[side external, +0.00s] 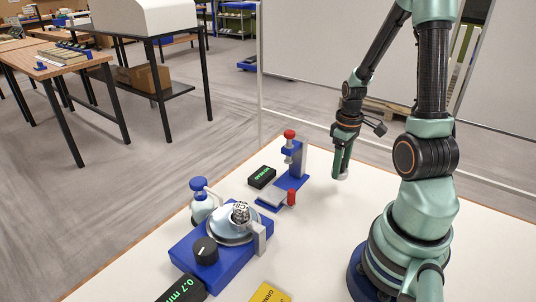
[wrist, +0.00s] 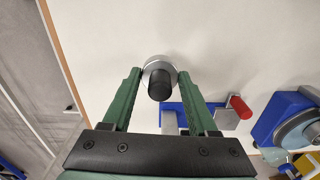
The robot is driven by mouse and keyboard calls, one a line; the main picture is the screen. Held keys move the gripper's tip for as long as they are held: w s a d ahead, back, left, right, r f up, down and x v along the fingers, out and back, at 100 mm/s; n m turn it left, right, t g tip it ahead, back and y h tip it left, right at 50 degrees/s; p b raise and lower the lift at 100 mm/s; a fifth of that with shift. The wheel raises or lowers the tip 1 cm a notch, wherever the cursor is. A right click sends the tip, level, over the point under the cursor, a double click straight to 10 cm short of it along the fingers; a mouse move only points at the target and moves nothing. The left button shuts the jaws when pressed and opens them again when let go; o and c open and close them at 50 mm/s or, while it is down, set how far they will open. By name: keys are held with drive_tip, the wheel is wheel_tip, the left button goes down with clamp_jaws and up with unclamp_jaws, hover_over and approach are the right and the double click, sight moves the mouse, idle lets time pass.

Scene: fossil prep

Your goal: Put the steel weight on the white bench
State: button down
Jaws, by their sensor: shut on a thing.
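The steel weight (wrist: 160,68) shows in the wrist view as a round grey disc with a dark cylindrical part, between the tips of my green fingers. My gripper (wrist: 156,76) is shut on it. In the side view my gripper (side external: 342,172) points down over the far part of the white bench (side external: 320,235), right of the blue stand. Only a small pale bit of the weight (side external: 343,177) shows at the fingertips there. It is low over the bench top; I cannot tell whether it touches. The bare bench top also shows in the wrist view (wrist: 230,45).
A blue stand with red knobs (side external: 290,180) and a black display box (side external: 262,177) are left of my gripper. A blue device with a steel plate (side external: 215,245), a blue-capped bottle (side external: 200,202) and a yellow card (side external: 268,293) are nearer. The bench middle is clear.

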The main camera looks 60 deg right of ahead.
drive_tip(key=shift+f, duration=2.2)
drive_tip(key=shift+f, duration=0.1)
drive_tip(key=shift+c, duration=0.9)
unclamp_jaws()
wheel_tip(320, 180, up, 12)
drive_tip(key=shift+r, duration=0.15)
drive_tip(key=w+a+r+t, duration=0.2)
drive_tip(key=a+r, duration=0.4)
drive_tip(key=a, duration=0.5)
drive_tip(key=w+a+r+t, duration=0.3)
drive_tip(key=w+a+r, duration=0.2)
drive_tip(key=a, duration=0.6)
drive_tip(key=shift+r+n+t, duration=0.3)
drive_tip(key=shift+r+n, duration=0.1)
drive_tip(key=shift+r, duration=0.05)
